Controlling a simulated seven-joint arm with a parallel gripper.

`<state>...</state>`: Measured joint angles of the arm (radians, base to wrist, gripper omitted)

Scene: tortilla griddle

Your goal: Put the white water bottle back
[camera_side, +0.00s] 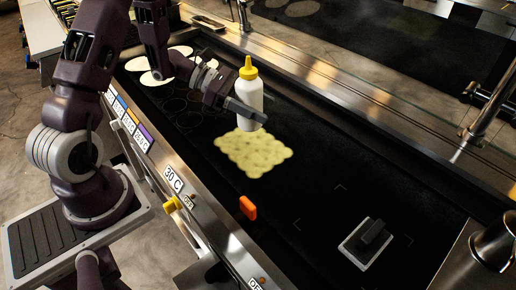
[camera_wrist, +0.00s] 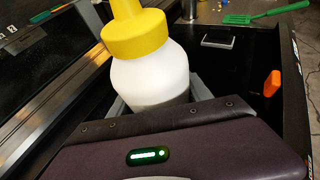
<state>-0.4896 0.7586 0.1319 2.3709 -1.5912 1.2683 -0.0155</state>
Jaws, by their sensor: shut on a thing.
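The white bottle (camera_side: 252,92) with a yellow cap stands upright over the dark griddle (camera_side: 310,170) in the side view, just behind the yellow patch. It also fills the upper middle of the wrist view (camera_wrist: 150,78), where it looks tilted. My gripper (camera_side: 246,110) is shut on the lower part of the bottle. The fingers partly hide the bottle's body, and its base is hard to make out, so I cannot tell whether it touches the griddle.
A wavy-edged yellow patch (camera_side: 252,153) lies in front of the bottle. A dark-handled press (camera_side: 368,240) sits between corner marks at the lower right. An orange piece (camera_side: 248,207) stands at the front edge. Pale tortillas (camera_side: 157,76) lie at the far left. The griddle's middle right is clear.

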